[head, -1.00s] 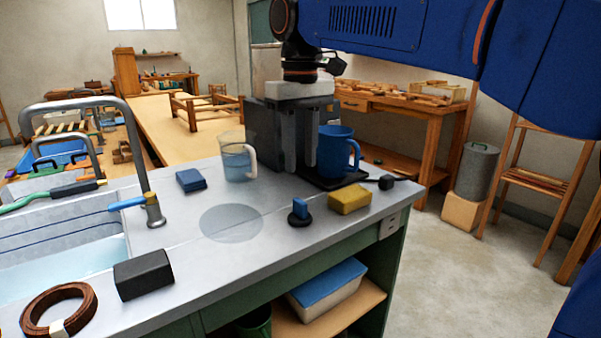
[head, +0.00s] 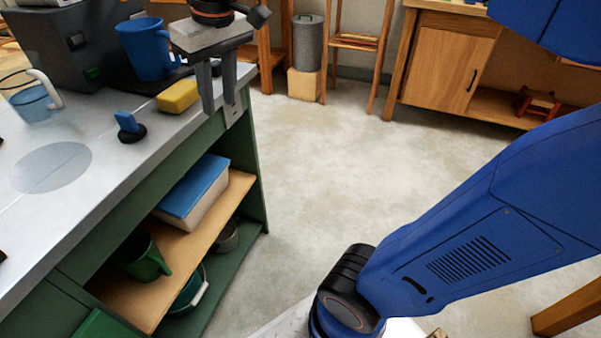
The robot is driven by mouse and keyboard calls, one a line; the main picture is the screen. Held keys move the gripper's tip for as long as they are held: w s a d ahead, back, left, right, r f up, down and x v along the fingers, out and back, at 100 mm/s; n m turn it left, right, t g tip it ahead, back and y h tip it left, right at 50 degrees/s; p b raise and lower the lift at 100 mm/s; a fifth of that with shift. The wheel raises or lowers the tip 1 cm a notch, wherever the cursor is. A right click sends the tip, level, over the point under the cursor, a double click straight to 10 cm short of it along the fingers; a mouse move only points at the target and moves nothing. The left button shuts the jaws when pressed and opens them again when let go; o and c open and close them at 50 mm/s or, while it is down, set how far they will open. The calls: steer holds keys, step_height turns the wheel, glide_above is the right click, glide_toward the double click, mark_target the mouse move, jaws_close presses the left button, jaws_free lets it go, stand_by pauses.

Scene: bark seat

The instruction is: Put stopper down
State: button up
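The stopper (head: 131,134), a black round base with a blue grip (head: 126,120), stands upright on the grey counter (head: 105,155) near its front edge. Nothing touches it. My gripper (head: 219,108) points down near the counter's right corner, to the right of the stopper and apart from it. Its two fingers are apart, with a gap and nothing visible between them. The gripper partly covers the counter's corner.
A yellow sponge (head: 178,96) lies between the stopper and my gripper. Below, the shelf holds a blue-lidded box (head: 196,186) and a green mug (head: 143,258). Open floor (head: 310,170) lies right of the counter.

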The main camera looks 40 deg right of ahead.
steer(key=s+d+f+m+t, duration=0.1)
steer(key=s+d+f, duration=0.4)
steer(key=f, duration=0.3)
steer(key=s+d+f+m+t, duration=0.1)
steer(key=s+d+f+m, duration=0.1)
steer(key=s+d+f, duration=0.3)
step_height(320, 180, down, 4)
steer(key=shift+s+h, duration=0.3)
steer(key=shift+s, duration=0.95)
